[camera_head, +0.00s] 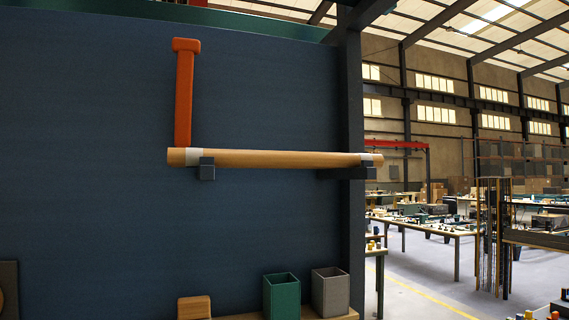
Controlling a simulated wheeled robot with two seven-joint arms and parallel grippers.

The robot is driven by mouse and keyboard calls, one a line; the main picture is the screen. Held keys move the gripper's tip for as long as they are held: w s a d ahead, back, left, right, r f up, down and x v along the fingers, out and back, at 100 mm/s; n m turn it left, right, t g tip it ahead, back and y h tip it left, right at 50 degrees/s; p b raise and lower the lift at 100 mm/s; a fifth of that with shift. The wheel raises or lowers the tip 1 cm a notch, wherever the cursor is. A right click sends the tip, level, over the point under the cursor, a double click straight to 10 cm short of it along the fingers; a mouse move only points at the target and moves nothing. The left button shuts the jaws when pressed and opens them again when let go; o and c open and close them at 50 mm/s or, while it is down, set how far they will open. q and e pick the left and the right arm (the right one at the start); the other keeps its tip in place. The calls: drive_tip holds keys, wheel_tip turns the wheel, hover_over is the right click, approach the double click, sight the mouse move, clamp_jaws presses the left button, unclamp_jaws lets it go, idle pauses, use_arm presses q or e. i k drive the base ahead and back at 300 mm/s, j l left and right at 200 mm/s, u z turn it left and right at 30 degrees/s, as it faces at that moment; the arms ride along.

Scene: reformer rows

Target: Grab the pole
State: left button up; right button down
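A light wooden pole (270,159) lies level across two dark brackets on a dark blue panel. It has a grey-white band near each end. The right bracket (347,173) reaches out by the dark upright post at the panel's right edge. An orange-red bar (185,95) with a wider top end stands upright behind the pole's left end; I cannot tell whether they touch. Neither of my grippers shows in this view.
Below the pole, a green open box (281,296), a grey open box (330,292) and a wooden block (194,307) stand on a wooden ledge. The dark post (351,240) edges the panel. Beyond it are work tables (425,229) and open floor.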

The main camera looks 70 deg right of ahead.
sight(186, 156)
drive_tip(key=l+z, duration=0.2)
drive_tip(key=z, duration=1.85)
drive_tip(key=j, duration=0.1)
